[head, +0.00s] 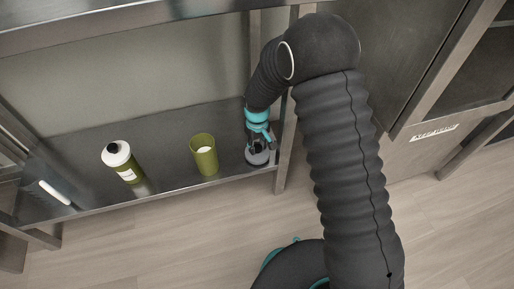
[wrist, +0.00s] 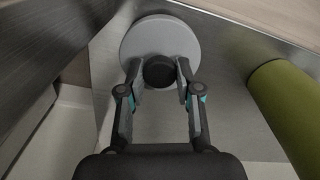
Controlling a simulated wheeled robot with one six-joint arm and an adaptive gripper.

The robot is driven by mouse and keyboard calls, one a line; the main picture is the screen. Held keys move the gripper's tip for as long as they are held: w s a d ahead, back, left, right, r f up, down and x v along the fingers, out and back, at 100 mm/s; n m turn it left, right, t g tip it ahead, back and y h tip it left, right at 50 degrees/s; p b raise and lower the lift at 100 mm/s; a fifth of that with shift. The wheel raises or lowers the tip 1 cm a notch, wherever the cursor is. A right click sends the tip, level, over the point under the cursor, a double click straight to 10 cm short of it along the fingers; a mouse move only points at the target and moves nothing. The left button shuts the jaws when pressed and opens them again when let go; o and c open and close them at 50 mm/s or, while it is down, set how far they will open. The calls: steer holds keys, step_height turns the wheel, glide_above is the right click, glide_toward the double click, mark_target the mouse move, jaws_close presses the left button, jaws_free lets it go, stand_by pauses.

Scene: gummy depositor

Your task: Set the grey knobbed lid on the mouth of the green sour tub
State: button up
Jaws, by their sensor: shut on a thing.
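The grey lid (wrist: 160,40) is a round disc with a black knob (wrist: 159,71); it shows in the wrist view at the top centre. My gripper (wrist: 158,75) is shut on the knob, one finger on each side. In the head view my gripper (head: 257,146) is at the right end of the shelf, over the lid (head: 257,158). I cannot tell whether the lid touches the shelf. The green tub (head: 204,155) stands upright with its mouth open, left of my gripper. Its side also shows at the right of the wrist view (wrist: 285,105).
A white-handled tool (head: 54,192) lies at the far left. A shelf post (head: 288,150) is close on the right of my gripper. An upper shelf (head: 150,25) hangs above.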

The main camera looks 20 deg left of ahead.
mark_target(257, 147)
step_height(257, 147, up, 3)
steer(key=shift+s+r, duration=0.1)
steer(key=s+d+r, duration=0.5)
steer(key=s+r, duration=0.1)
steer(key=s, duration=0.4)
steer(key=shift+s+d+r, duration=0.15)
steer(key=shift+r, duration=0.05)
steer(key=shift+o, duration=0.5)
jaws_close()
steer(key=a+r+n+b, duration=0.2)
steer(key=a+r+n, duration=0.3)
steer(key=a+n, duration=0.4)
steer(key=a+r+n+b, duration=0.2)
steer(key=a+r+n, duration=0.4)
steer(key=a+n, duration=0.3)
steer(key=shift+w+a, duration=0.45)
steer(key=shift+a, duration=0.9)
